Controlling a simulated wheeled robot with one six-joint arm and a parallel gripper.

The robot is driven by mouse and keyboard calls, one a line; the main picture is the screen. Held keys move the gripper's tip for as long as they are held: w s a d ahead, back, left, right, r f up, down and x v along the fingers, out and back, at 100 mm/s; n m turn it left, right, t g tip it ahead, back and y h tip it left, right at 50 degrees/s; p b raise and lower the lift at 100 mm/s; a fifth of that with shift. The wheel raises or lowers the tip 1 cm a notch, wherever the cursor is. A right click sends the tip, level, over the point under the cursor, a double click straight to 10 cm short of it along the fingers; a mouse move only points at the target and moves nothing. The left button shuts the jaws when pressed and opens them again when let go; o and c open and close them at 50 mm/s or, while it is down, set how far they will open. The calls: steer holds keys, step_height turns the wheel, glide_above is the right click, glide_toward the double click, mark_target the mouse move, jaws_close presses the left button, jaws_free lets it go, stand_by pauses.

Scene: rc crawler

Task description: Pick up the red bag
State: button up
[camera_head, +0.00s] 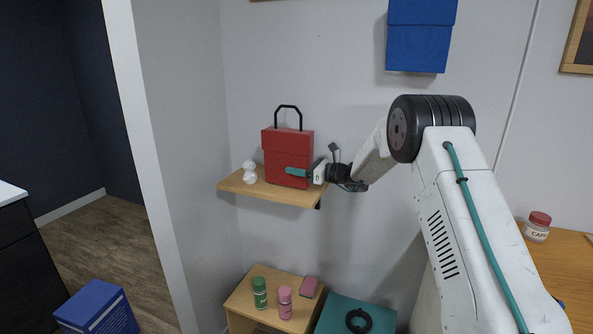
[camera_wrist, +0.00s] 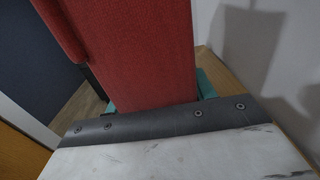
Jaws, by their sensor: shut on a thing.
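The red bag (camera_head: 288,148) with a black handle stands upright at the wooden wall shelf (camera_head: 238,185). I cannot tell whether its base touches the shelf. My gripper (camera_head: 297,172) reaches in from the right, with a teal finger lying across the bag's lower front. In the wrist view the red bag (camera_wrist: 140,55) fills the middle, between teal finger parts that show at its sides. My gripper (camera_wrist: 150,100) is shut on the bag. The far finger is mostly hidden behind the bag.
A white figurine (camera_head: 250,171) stands on the shelf left of the bag. Below are a small wooden table with a green bottle (camera_head: 260,292) and a pink bottle (camera_head: 285,302). A blue box (camera_head: 97,308) stands at lower left.

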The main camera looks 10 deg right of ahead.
step_height(320, 180, up, 2)
steer(key=shift+r, duration=0.25)
steer(key=s+r, duration=0.1)
steer(key=s, duration=1.5)
steer(key=shift+r, duration=0.15)
